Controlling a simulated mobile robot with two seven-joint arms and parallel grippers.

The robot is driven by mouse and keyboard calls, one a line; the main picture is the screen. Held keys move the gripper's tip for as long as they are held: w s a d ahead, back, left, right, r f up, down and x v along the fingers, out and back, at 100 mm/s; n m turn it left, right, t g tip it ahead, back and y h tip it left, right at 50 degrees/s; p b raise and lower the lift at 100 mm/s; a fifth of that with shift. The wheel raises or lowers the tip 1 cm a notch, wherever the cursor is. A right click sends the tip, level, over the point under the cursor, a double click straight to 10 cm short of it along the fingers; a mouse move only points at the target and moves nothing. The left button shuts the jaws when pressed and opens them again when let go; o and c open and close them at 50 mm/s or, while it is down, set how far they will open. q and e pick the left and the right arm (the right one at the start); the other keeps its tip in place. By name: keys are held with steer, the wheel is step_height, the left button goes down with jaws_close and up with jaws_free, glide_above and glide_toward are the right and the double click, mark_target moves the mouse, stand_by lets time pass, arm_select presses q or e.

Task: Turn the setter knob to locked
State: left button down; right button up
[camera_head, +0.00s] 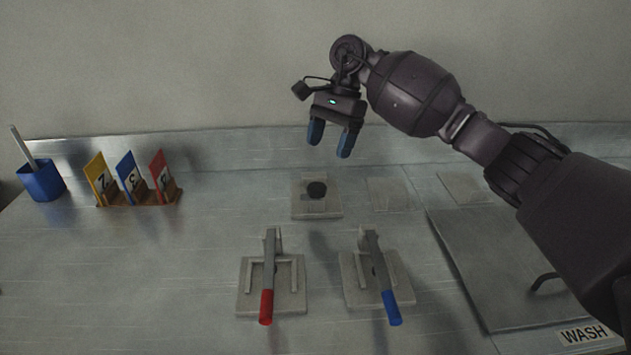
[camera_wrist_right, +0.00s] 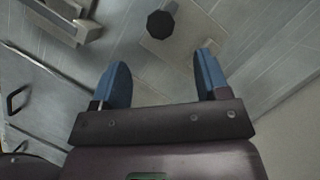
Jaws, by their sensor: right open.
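The setter knob (camera_head: 316,189) is a small dark round knob on a pale square plate (camera_head: 318,210) at the middle of the counter. It also shows in the right wrist view as a dark faceted disc (camera_wrist_right: 160,24), ahead of the fingers. No marking that tells its setting can be made out. My right gripper (camera_head: 331,146) is open and empty, with its blue fingertips pointing down, above the knob and apart from it. In the right wrist view the right gripper (camera_wrist_right: 159,84) has nothing between its fingers. My left gripper is not in view.
Two lever fixtures stand in front of the knob, one with a red handle (camera_head: 266,307) and one with a blue handle (camera_head: 392,308). A card rack (camera_head: 140,196) and a blue cup (camera_head: 41,182) stand at left. A grey panel labelled WASH (camera_head: 585,334) is at right.

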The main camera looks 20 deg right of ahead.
mark_target(317, 186)
steer(key=x, duration=0.9)
steer(key=shift+a, duration=0.1)
steer(key=shift+c, duration=0.4)
steer(key=c, duration=0.8)
